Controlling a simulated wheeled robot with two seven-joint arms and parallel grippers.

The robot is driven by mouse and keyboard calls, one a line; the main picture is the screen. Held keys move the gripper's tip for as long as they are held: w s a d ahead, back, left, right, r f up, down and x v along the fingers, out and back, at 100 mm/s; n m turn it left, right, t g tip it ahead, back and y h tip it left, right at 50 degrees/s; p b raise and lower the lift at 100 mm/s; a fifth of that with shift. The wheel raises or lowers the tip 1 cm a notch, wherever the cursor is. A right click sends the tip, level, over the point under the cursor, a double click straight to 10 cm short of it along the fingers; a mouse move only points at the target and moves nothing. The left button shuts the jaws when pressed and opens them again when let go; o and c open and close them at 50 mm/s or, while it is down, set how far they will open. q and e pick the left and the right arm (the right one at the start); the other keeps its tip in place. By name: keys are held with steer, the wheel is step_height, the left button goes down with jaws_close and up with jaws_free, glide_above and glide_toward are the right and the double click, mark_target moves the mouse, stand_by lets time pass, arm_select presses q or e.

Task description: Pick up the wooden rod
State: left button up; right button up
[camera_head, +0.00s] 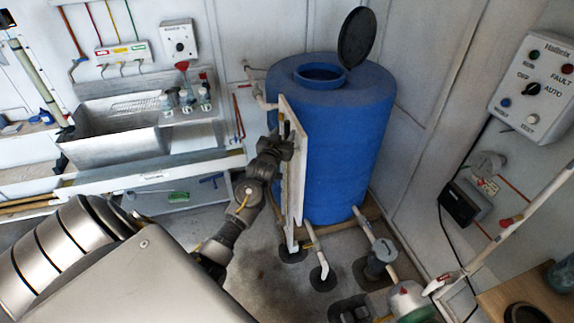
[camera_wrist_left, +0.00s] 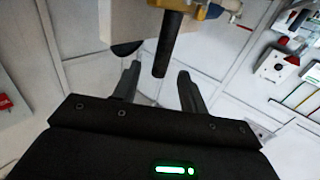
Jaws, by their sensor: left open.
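My left gripper (camera_head: 285,130) is raised at the upper part of a narrow upright pale board (camera_head: 294,175) in front of the blue tank. In the left wrist view the two fingers of the gripper (camera_wrist_left: 160,70) are apart. A dark cylinder (camera_wrist_left: 168,40) reaches down between them from the pale board (camera_wrist_left: 128,20), with no clear contact on either side. I cannot tell whether this cylinder is part of the wooden rod. Long wood-coloured strips (camera_head: 28,207) lie along the bench at the left. My right gripper is not in view.
The blue tank (camera_head: 335,150) with a raised dark lid (camera_head: 357,37) stands close behind the board. A metal sink (camera_head: 112,128) and bottles are at the left. Pipes (camera_head: 318,255) stand on the floor below. A control box (camera_head: 537,88) hangs on the right wall.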

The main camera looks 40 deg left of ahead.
mark_target(286, 128)
arm_select(q)
steer(key=shift+w+a+r, duration=0.1)
steer(key=shift+w, duration=0.05)
steer(key=p+x, duration=0.2)
steer(key=x, duration=0.2)
steer(key=shift+a+p, duration=0.1)
steer(key=shift+p, duration=0.2)
steer(key=shift+w+a+f, duration=0.15)
steer(key=shift+w+f, duration=0.1)
steer(key=shift+w, duration=0.15)
steer(key=shift+c, duration=0.7)
jaws_close()
